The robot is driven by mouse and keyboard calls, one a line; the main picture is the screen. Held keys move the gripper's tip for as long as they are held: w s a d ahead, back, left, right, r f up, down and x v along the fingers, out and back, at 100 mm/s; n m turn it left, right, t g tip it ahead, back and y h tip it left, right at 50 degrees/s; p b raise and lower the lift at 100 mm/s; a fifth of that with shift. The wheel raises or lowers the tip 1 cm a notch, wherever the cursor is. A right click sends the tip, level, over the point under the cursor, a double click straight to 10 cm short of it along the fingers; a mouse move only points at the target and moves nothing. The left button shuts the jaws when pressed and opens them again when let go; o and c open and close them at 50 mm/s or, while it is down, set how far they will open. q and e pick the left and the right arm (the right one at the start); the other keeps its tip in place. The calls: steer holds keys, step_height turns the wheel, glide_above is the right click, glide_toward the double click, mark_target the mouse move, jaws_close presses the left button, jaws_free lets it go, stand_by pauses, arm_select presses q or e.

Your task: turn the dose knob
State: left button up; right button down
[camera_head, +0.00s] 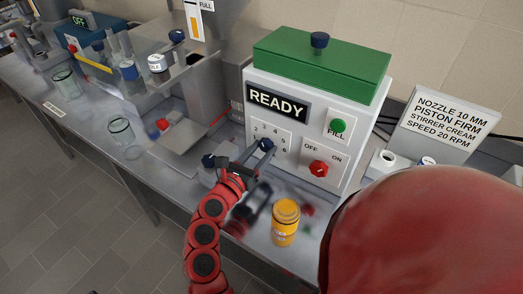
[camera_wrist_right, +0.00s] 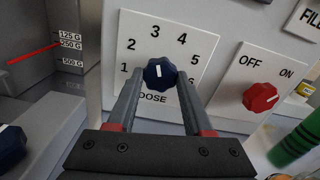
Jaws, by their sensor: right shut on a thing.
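The dose knob (camera_head: 266,145) is a dark blue knob on the white machine's front, on a plate with numbers around it. In the right wrist view the dose knob (camera_wrist_right: 159,72) has a white mark that stands nearly upright, toward the 3. My right gripper (camera_head: 254,160) reaches up to it from below. In the wrist view the right gripper (camera_wrist_right: 160,84) has one finger on each side of the knob and is shut on it. The word DOSE shows below the knob, between the fingers. My left gripper is not in view.
The red OFF/ON switch (camera_head: 318,168) is right of the dose knob, below the green FILL button (camera_head: 338,126). The READY display (camera_head: 277,102) is above. An orange jar (camera_head: 285,222) stands in front. Another blue knob (camera_wrist_right: 10,146) is at lower left.

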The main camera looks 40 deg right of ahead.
steer(key=shift+f+n, duration=0.15)
steer(key=shift+n, duration=0.25)
steer(key=shift+n+b, duration=0.4)
steer(key=shift+n, duration=0.4)
steer(key=n, duration=0.2)
steer(key=shift+n, duration=0.4)
steer(key=shift+n+p, duration=0.5)
steer(key=shift+n, duration=0.6)
steer(key=shift+c, duration=1.5)
jaws_free()
